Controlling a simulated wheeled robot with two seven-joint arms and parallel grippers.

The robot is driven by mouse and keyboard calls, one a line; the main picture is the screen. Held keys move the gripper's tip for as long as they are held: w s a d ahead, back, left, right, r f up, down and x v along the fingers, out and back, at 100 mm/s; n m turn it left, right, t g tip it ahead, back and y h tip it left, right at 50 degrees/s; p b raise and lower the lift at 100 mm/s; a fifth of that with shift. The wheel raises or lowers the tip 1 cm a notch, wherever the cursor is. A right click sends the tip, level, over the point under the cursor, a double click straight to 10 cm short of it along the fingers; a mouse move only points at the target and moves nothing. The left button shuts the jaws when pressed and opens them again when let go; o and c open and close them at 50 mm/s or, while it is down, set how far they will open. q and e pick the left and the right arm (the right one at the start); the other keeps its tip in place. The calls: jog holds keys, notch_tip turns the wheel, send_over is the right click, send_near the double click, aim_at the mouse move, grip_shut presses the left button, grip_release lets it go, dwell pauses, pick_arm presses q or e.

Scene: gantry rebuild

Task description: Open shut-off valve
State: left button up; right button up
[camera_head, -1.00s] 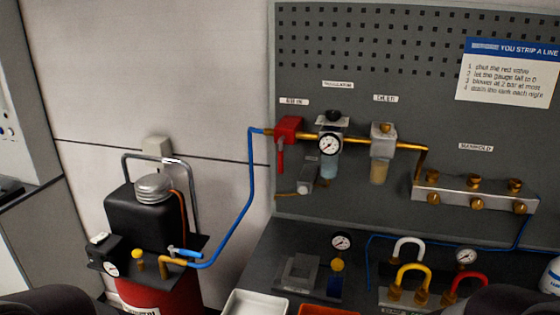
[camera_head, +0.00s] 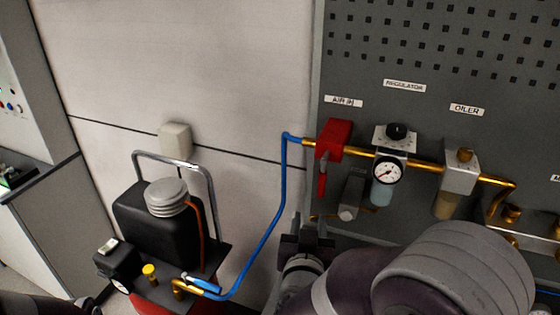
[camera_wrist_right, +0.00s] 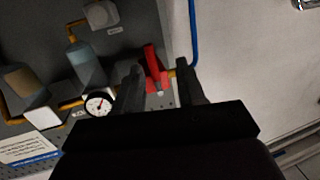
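The red shut-off valve (camera_head: 335,138) sits on the brass pipe under the AIR IN label. Its red lever (camera_head: 321,180) hangs straight down. My right gripper (camera_head: 305,235) is below and slightly left of the lever in the head view, in front of the wall and panel edge. In the right wrist view my right gripper (camera_wrist_right: 158,72) has its two fingers apart with nothing held. The red valve (camera_wrist_right: 154,66) shows beyond the gap between them; the distance cannot be judged exactly. My left gripper is out of view; only dark arm parts show at the lower left.
A blue hose (camera_head: 268,237) runs from the valve pipe down to the compressor (camera_head: 155,225), which has a blue-handled tap (camera_head: 203,284). The regulator gauge (camera_head: 387,171) and oiler (camera_head: 460,170) are right of the valve. My right arm hides the bench.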

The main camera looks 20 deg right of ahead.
aim_at(322, 185)
jog(key=shift+t+h, duration=0.3)
jog(key=shift+h, duration=0.1)
jog(key=w+d, duration=0.1)
jog(key=w, duration=0.1)
jog(key=w+d+r+p, duration=0.1)
jog(key=w+d, duration=0.1)
jog(key=w, duration=0.1)
jog(key=w+d+r+p, duration=0.1)
jog(key=w+d, duration=0.1)
jog(key=w, duration=0.1)
jog(key=shift+d, duration=0.2)
jog(key=shift+w+d+r+p, duration=0.15)
jog(key=shift+w+p, duration=0.05)
jog(key=shift+p, duration=0.1)
jog(key=shift+w+d+r, duration=0.1)
jog(key=shift+d, duration=0.1)
jog(key=shift+w+f, duration=0.2)
jog(key=shift+w, duration=0.15)
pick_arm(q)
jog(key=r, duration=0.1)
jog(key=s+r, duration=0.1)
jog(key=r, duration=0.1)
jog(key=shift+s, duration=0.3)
pick_arm(e)
grip_shut()
